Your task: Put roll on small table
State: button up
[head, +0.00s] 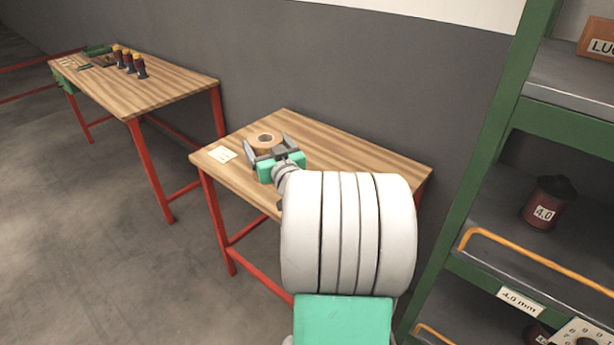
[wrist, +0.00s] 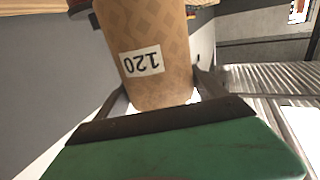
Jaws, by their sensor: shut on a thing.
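A tan-brown roll (head: 265,138) with an open centre is between the fingers of my gripper (head: 267,143), over the small wooden table (head: 340,148) with red legs. In the wrist view the roll (wrist: 150,50) fills the upper middle, with a white label reading 120 upside down. My gripper (wrist: 160,98) is shut on it, with a dark finger at each side. I cannot tell whether the roll touches the tabletop or is held just above it.
A longer table (head: 165,85) with several dark spools stands at the back left. A green shelf rack (head: 495,150) with a brown spool (head: 548,203) is at right. The table's right part is clear.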

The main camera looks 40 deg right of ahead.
jog(key=s+d+m+h+b, duration=0.1)
jog(key=s+d+h+b, duration=0.1)
jog(key=s+d+b, duration=0.8)
jog(key=s+r+g+p, duration=0.1)
jog(key=s+r, duration=0.1)
jog(key=s, duration=1.2)
jog(key=w+d+f, duration=0.4)
jog(key=w+f, duration=0.1)
jog(key=f, duration=0.2)
jog(key=w+d+f, duration=0.4)
jog(key=w+f, duration=0.1)
jog(key=f, duration=0.2)
jog(key=shift+w+f, duration=0.15)
jog(key=shift+w, duration=0.15)
jog(key=o, duration=2)
